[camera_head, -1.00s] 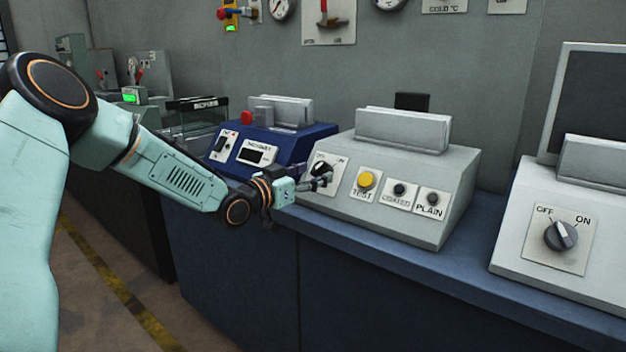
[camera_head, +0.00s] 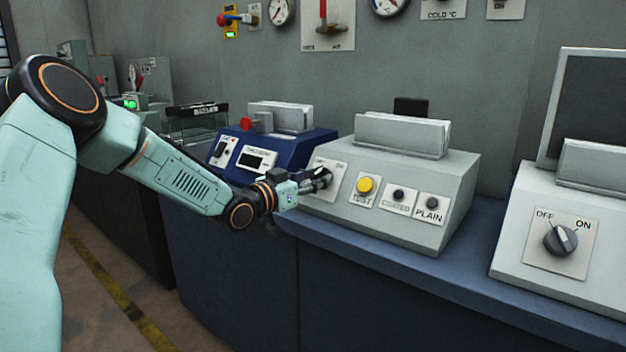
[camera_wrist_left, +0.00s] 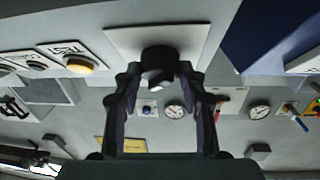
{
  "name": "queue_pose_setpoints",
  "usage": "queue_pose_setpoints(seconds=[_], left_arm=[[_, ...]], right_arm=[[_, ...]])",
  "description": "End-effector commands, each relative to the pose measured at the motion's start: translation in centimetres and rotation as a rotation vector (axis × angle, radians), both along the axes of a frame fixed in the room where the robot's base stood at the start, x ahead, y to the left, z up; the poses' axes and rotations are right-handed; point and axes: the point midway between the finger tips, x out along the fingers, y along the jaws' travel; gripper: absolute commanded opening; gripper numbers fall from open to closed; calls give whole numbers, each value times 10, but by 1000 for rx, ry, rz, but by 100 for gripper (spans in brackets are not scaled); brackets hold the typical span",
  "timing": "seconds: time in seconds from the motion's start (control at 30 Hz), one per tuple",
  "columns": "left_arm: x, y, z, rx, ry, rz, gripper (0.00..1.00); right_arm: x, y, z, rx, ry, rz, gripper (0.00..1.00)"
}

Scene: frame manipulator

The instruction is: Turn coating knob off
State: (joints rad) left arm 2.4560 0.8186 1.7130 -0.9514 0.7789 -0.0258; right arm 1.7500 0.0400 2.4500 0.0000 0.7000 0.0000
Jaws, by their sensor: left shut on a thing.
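The coating knob (camera_wrist_left: 160,60) is dark and round. It sits on a pale plate (camera_wrist_left: 122,42) at the left end of the middle white console (camera_head: 415,165). My left gripper (camera_head: 322,179) reaches it from the left. In the left wrist view its two fingers stand on either side of the knob, and it is shut on it. In the head view the fingers cover most of the knob, so its pointer direction cannot be read. My right gripper is not in view.
A yellow TEST button (camera_head: 365,185) and the COATED (camera_head: 398,195) and PLAIN (camera_head: 432,203) indicators sit right of the knob. A blue console (camera_head: 290,150) stands close on the left. Another OFF/ON knob (camera_head: 561,240) is on the right console.

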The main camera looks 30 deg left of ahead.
Motion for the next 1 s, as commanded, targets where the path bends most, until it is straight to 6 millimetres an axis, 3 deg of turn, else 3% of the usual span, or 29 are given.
queue_pose_setpoints(seconds=[0.1,0.47,1.0], left_arm=[[0,0,-1,-2,1,0,10],[0,-2,-1,-60,8,44,10],[-1,-11,0,-425,40,321,10]], right_arm=[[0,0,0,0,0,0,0],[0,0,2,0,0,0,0],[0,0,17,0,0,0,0]])
